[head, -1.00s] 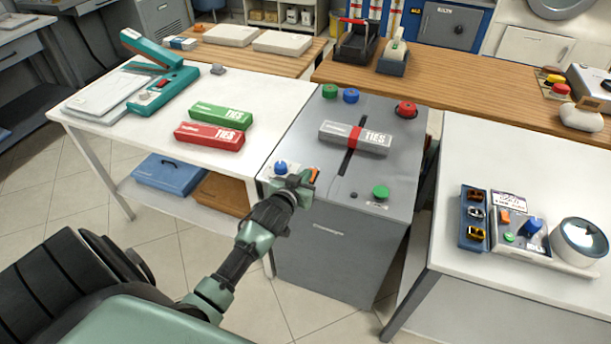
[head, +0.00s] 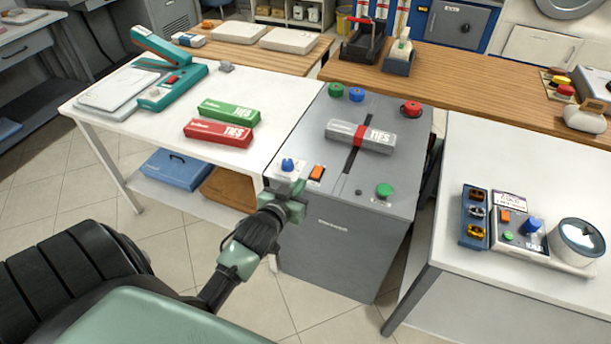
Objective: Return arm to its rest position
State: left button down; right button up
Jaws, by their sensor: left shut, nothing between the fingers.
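My left arm reaches in from the lower left in the head view. Its gripper (head: 290,197) is shut and empty, just in front of the near left corner of the grey machine (head: 365,215). The blue knob (head: 288,165) and the orange switch (head: 317,173) on the machine's top show just beyond the gripper. A grey box with a red band (head: 361,136) lies on the machine across its dark slot. My right gripper is not in view.
The white table at left holds a green box (head: 229,112), a red box (head: 218,133) and a teal press (head: 172,85). The white table at right (head: 455,250) bears a control panel and a round lamp. Open tiled floor lies in front of the machine.

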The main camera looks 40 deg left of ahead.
pick_arm(q)
jog(key=shift+v, duration=0.85)
jog(key=shift+f, duration=0.2)
jog(key=s+d+f+m+g+h, duration=0.15)
jog(key=s+f, duration=0.25)
jog(key=f, duration=0.6)
jog(key=s+d+f+g, duration=0.3)
jog(key=s+f, duration=0.2)
jog(key=f, duration=0.5)
jog(key=s+d+f+m+g+h, duration=0.1)
jog(key=s+d+f+g, duration=0.2)
jog(key=f, duration=0.7)
jog(key=s+d+f+g, duration=0.1)
jog(key=s+f, duration=0.4)
jog(key=s, duration=0.5)
jog(key=s+d+f+m+g, duration=0.1)
jog(key=s+d+f+g, duration=0.1)
jog(key=s+f, duration=0.4)
jog(key=s+d+f+m+g, duration=0.1)
jog(key=s+f, duration=0.4)
jog(key=s, duration=0.9)
jog(key=shift+d+f+g+h, duration=0.3)
jog(key=shift+f+g+h, duration=0.05)
jog(key=shift+g, duration=0.3)
jog(key=shift+m, duration=0.25)
